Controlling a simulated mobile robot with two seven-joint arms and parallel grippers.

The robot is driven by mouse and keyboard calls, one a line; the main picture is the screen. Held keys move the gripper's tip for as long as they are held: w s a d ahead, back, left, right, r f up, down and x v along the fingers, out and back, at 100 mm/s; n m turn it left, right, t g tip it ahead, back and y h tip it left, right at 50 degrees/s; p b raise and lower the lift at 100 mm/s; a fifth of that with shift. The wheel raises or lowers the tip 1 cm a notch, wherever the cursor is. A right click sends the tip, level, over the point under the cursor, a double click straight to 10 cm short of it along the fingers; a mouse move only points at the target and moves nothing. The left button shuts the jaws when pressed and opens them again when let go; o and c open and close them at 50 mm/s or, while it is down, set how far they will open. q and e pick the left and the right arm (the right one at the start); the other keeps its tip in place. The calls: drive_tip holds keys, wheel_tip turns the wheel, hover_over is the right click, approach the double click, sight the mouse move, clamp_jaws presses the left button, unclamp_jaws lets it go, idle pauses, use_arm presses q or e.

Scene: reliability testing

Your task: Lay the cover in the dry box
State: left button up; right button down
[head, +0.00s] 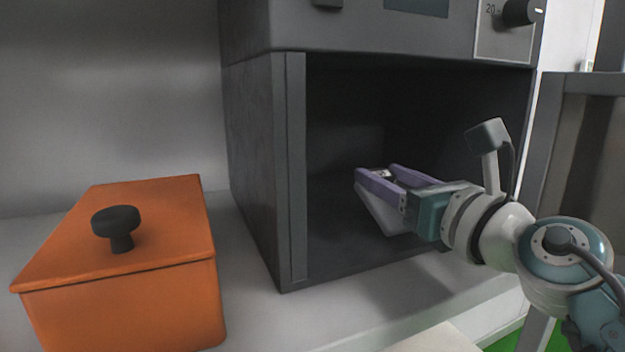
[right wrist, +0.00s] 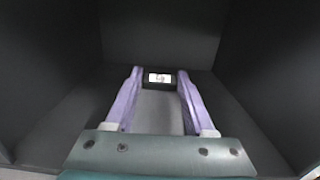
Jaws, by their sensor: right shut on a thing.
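The dry box (head: 295,170) is a dark grey cabinet with its front open and a dark inside. My right gripper (head: 378,172), with purple fingers, reaches into the opening from the right. It is shut on a pale grey piece, which I take as the cover (head: 378,212), hanging tilted below the fingers. In the right wrist view the cover (right wrist: 160,112) lies between the fingers, with a dark end and a small white label near the tips. The dark box walls (right wrist: 160,35) surround it. Whether it touches the box floor I cannot tell. My left gripper is out of view.
An orange box (head: 125,305) with a lid and black knob stands left of the dry box on the light bench (head: 260,310). The dry box door (head: 580,150) stands open at the right. A control panel with a knob (head: 520,12) is above the opening.

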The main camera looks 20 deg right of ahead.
drive_tip(key=shift+w, duration=0.45)
drive_tip(key=shift+c, duration=0.9)
unclamp_jaws()
drive_tip(key=shift+f, duration=0.1)
drive_tip(key=shift+r+p, duration=1.15)
drive_tip(key=shift+p, duration=0.1)
drive_tip(key=shift+s+d+p, duration=0.15)
drive_tip(key=shift+s+p, duration=0.05)
drive_tip(key=shift+s, duration=1.8)
drive_tip(key=shift+s+d+p, duration=0.15)
drive_tip(key=shift+s, duration=1.85)
drive_tip(key=shift+s+d+p, duration=0.15)
drive_tip(key=shift+s+p, duration=0.05)
drive_tip(key=shift+s, duration=1.8)
